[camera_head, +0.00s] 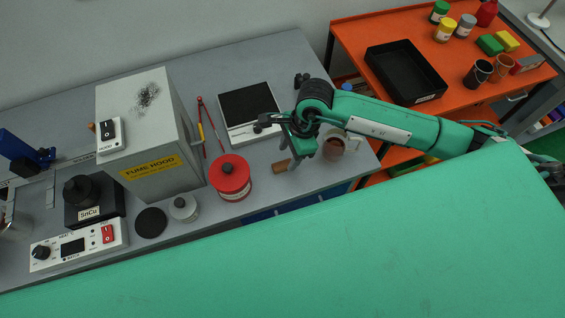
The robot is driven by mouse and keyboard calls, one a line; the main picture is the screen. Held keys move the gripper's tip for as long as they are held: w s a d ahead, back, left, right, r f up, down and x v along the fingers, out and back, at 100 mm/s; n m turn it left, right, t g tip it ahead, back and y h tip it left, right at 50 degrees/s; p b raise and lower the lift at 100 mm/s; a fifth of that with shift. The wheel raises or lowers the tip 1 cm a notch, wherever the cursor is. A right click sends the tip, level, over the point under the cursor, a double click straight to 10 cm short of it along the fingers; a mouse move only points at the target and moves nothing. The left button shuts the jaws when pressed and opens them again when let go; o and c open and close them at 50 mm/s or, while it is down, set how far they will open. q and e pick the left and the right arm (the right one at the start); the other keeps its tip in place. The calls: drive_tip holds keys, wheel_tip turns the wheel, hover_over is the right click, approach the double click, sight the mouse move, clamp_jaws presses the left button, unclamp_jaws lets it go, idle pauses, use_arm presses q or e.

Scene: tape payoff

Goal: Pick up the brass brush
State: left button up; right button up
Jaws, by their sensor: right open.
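A small brown piece (281,165) lies on the grey bench just below my right gripper. It looks like the wooden handle of the brass brush, but the gripper covers part of it and I see no bristles. My right gripper (298,150) is open, over the bench beside the brown piece. I see no clear contact between them, and the height gap cannot be told. My left gripper is not in view.
A red lidded tin (230,178) stands left of the brown piece. A scale with a black plate (248,106) lies behind it. A brown cup (333,147) is close on the right. The fume hood (149,130) stands further left. An orange cart (350,45) is at the right.

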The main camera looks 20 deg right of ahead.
sight(282, 164)
drive_tip(key=p+x, duration=0.1)
drive_tip(key=x, duration=0.2)
drive_tip(key=shift+a+f+p, duration=0.15)
drive_tip(key=shift+a+p, duration=0.1)
drive_tip(key=shift+p, duration=0.05)
drive_tip(key=shift+f, duration=0.45)
drive_tip(key=c, duration=1.1)
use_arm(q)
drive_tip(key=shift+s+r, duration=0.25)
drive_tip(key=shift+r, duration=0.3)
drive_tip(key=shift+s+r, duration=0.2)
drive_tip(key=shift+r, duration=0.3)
use_arm(e)
drive_tip(key=shift+o, duration=0.2)
